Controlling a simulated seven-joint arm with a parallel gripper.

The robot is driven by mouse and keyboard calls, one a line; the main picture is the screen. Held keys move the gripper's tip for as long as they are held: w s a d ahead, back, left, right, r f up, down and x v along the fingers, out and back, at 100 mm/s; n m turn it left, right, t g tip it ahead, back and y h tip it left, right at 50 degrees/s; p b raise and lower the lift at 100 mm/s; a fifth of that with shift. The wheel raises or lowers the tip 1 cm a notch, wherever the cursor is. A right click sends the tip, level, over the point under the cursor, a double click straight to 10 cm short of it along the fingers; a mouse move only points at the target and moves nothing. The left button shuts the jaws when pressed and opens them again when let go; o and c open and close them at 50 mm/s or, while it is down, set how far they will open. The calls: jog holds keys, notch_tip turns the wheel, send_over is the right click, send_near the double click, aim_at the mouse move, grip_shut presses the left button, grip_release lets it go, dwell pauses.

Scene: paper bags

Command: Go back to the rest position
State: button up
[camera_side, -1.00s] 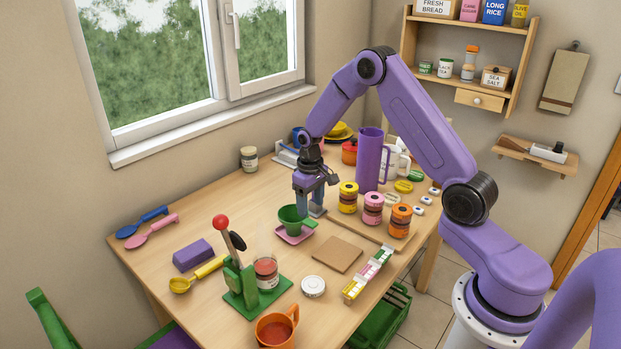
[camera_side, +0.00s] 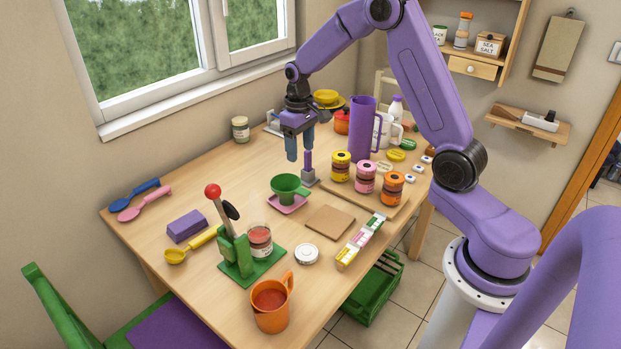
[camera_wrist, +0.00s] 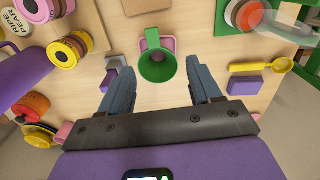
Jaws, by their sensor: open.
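My gripper (camera_side: 300,152) is open and empty, fingers pointing down, in the air above the table's back part. It also shows in the wrist view (camera_wrist: 158,68), with its two fingers wide apart. Just below and to its right, in the side view, a tool with a purple handle and grey base (camera_side: 309,168) stands upright on the table, apart from the fingers. It shows by the left finger in the wrist view (camera_wrist: 112,77). A green funnel-like cup (camera_side: 289,187) sits on a pink tray (camera_side: 287,205) in front of the tool.
Jars with yellow, pink and orange lids (camera_side: 366,178) and a tall purple jug (camera_side: 363,130) stand right of my gripper. A green lever press (camera_side: 236,245), an orange mug (camera_side: 271,302) and a brown square board (camera_side: 330,222) are nearer the front. The left back tabletop is mostly clear.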

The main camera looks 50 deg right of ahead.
jog(key=s+a+r+n, duration=0.3)
jog(key=s+a, duration=0.4)
jog(key=s, duration=0.1)
jog(key=s+a+r+n, duration=0.3)
jog(key=s+a+r, duration=0.1)
jog(key=s+a, duration=0.3)
jog(key=s+n, duration=0.6)
jog(key=s, duration=1.3)
jog(key=shift+s+r, duration=0.3)
